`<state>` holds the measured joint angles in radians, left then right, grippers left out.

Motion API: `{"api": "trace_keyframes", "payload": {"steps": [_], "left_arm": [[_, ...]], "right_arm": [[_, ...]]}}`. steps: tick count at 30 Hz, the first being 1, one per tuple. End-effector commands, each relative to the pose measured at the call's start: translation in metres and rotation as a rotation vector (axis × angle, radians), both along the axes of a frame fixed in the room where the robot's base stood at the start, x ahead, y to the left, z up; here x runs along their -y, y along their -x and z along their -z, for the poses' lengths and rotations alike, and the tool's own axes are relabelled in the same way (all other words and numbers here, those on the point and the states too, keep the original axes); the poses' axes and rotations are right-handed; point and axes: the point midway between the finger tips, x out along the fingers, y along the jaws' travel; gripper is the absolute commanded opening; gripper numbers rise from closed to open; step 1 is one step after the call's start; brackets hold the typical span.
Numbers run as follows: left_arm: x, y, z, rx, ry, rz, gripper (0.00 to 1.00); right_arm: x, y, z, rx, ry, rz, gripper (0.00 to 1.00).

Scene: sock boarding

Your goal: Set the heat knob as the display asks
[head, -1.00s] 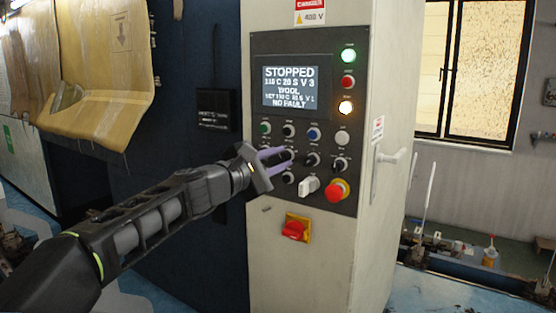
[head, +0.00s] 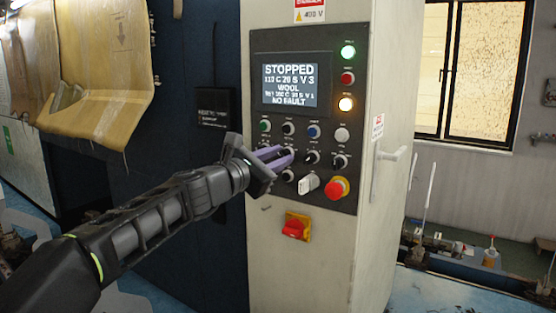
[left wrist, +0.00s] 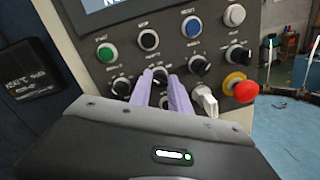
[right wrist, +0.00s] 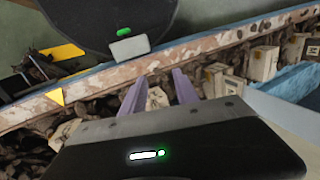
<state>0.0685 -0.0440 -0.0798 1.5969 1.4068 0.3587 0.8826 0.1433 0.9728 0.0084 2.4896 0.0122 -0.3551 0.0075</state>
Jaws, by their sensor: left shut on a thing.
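The control panel (head: 330,120) stands on a pale cabinet; its display (head: 290,86) reads STOPPED, a C, S and V line, WOOL, a set line and NO FAULT. The small digits are hard to read. My left gripper (head: 288,155) is at the second row of controls. In the left wrist view its purple fingers (left wrist: 160,79) are shut on a dark knob (left wrist: 160,74), second from the left in that row. The knob's label and pointer are hidden or too small to read. My right gripper (right wrist: 157,90) is open, away from the panel.
Nearby are a white switch (head: 308,185), a red emergency button (head: 337,188) and other dark knobs (head: 340,162). A red and yellow isolator (head: 296,227) sits below. In the right wrist view, a bin (right wrist: 80,118) of dark pieces and pale blocks lies beyond the fingers.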

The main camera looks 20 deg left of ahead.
Motion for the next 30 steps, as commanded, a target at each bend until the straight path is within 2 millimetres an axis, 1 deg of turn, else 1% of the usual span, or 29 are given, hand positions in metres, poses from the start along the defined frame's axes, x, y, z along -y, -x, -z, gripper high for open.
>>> {"api": "trace_keyframes", "payload": {"steps": [6, 12, 27, 28, 30], "left_arm": [[-0.0011, 0.0004, -0.0009, -0.018, 0.147, -0.003, 0.00], [-0.0013, 0.0004, -0.0012, -0.029, 0.228, -0.003, 0.00], [-0.0014, 0.0005, -0.0012, -0.033, 0.257, -0.003, 0.00], [-0.0015, 0.0005, -0.0013, -0.033, 0.256, -0.003, 0.24], [-0.0013, 0.0004, -0.0011, -0.034, 0.256, -0.002, 0.30]], "right_arm": [[-0.0003, -0.0001, 0.0021, 0.001, -0.001, -0.001, 0.36], [-0.0003, -0.0003, 0.0027, 0.001, -0.001, -0.001, 0.36], [-0.0003, -0.0005, 0.0027, 0.001, -0.001, -0.001, 0.36], [-0.0003, -0.0005, 0.0028, 0.001, -0.001, -0.001, 0.36], [-0.0003, -0.0005, 0.0028, 0.001, -0.001, -0.001, 0.36]]}}
